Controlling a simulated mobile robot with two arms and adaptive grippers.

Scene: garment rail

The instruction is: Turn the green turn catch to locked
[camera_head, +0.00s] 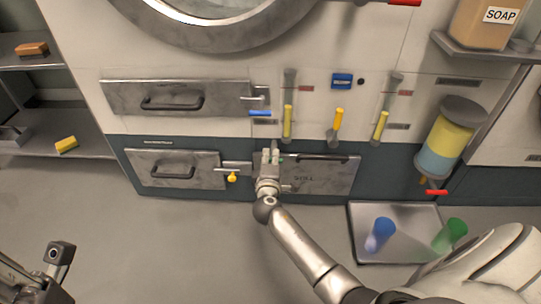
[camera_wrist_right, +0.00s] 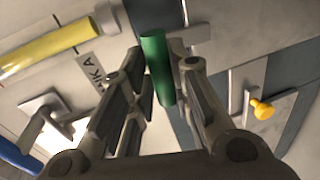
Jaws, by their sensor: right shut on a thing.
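The green turn catch (camera_wrist_right: 157,65) shows in the right wrist view as a green bar between the two fingers of my right gripper (camera_wrist_right: 160,80). In the head view my right gripper (camera_head: 271,157) is at the top left of the lower right metal panel (camera_head: 320,174), and only a small bit of green shows beside its fingertips. The gripper is shut on the green catch. The fingers hide most of the catch in the head view, and I cannot read its lock marking. Part of my left arm and gripper (camera_head: 60,254) shows at the bottom left; its jaws are unclear.
A yellow knob (camera_head: 232,177) sits left of my right gripper, with a blue handle (camera_head: 260,113) above. Several yellow handles, one being (camera_head: 287,121), hang above. A tray (camera_head: 352,232) with blue and green cups stands on the floor at right. The floor at left is clear.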

